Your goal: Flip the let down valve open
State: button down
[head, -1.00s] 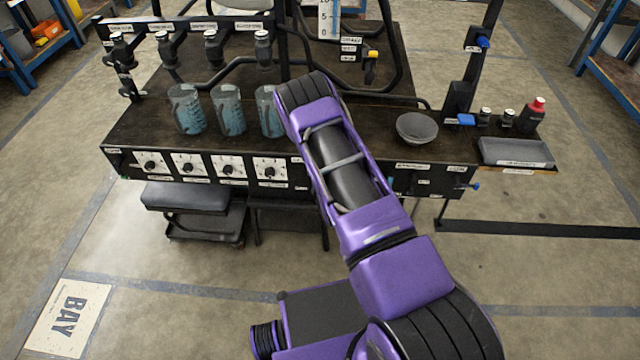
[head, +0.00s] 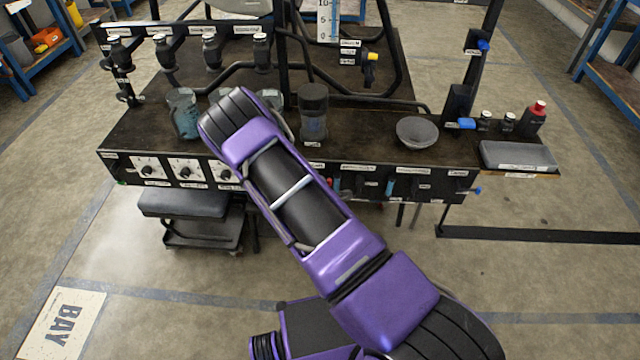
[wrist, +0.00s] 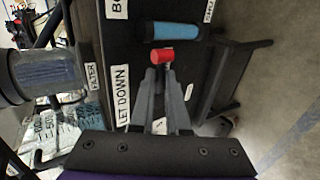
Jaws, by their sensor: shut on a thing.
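The let down valve's red handle (wrist: 162,57) shows its round end in the wrist view, beside the white "LET DOWN" label (wrist: 122,97) on the dark front panel. My gripper (wrist: 160,72) is shut on this handle, with its fingertips at the red end. A small red part on the bench's front panel (head: 331,184) in the head view looks like the same handle. My gripper is hidden there behind my purple arm. The handle's turn angle cannot be told clearly.
A blue handle (wrist: 170,31) sits just beyond the red one. The filter cylinder (head: 313,112) stands on the bench above the panel. A grey bowl (head: 417,132) and a tray (head: 517,155) are to the right. A black stool (head: 183,203) is below left.

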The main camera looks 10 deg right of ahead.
jog(key=shift+d, duration=0.1)
jog(key=c, duration=0.9)
grip_release()
jog(key=p+v, duration=0.2)
jog(key=v, duration=1.5)
jog(key=shift+s+p, duration=0.15)
jog(key=shift+p, duration=0.15)
